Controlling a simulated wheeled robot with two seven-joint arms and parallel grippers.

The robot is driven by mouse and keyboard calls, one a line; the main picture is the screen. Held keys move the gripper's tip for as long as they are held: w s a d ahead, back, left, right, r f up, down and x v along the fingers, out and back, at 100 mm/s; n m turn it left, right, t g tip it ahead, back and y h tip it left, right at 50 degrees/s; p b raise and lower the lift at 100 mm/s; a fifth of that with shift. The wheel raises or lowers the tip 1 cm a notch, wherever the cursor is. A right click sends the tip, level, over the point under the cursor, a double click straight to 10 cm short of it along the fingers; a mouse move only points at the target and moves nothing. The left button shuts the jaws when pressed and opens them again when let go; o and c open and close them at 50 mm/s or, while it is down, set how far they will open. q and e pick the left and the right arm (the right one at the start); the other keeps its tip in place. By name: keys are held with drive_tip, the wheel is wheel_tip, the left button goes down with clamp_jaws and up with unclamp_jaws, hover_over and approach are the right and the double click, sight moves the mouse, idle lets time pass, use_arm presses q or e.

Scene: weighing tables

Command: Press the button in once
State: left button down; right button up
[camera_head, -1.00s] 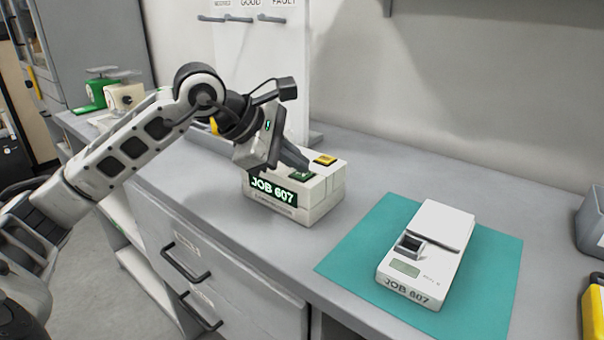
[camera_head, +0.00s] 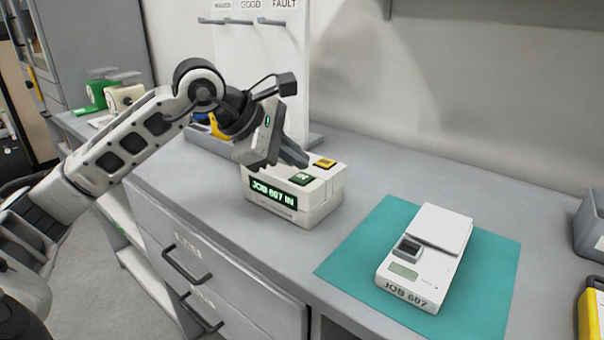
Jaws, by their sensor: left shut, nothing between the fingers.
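A white box with a dark display (camera_head: 272,197) stands on the grey bench; its display reads "JOB 607 IN" in green. On its top are a green button (camera_head: 301,178) marked "IN" and a yellow button (camera_head: 325,162). My left gripper (camera_head: 300,162) is shut and empty. Its tip hangs just above and behind the green button, apparently clear of it. A white scale labelled "JOB 607" (camera_head: 428,255) lies on a teal mat (camera_head: 345,262) to the right. My right gripper is not in view.
A white board with hooks (camera_head: 262,60) stands behind the box. A grey bin (camera_head: 590,228) and a yellow object (camera_head: 591,312) are at the right edge. Green and cream scales (camera_head: 124,97) stand at the far left. The bench between box and mat is clear.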

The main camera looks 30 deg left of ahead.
sight(296, 178)
use_arm(q)
drive_tip(key=shift+r, duration=0.15)
wheel_tip(296, 178, up, 5)
drive_tip(key=p, duration=0.4)
idle(0.6)
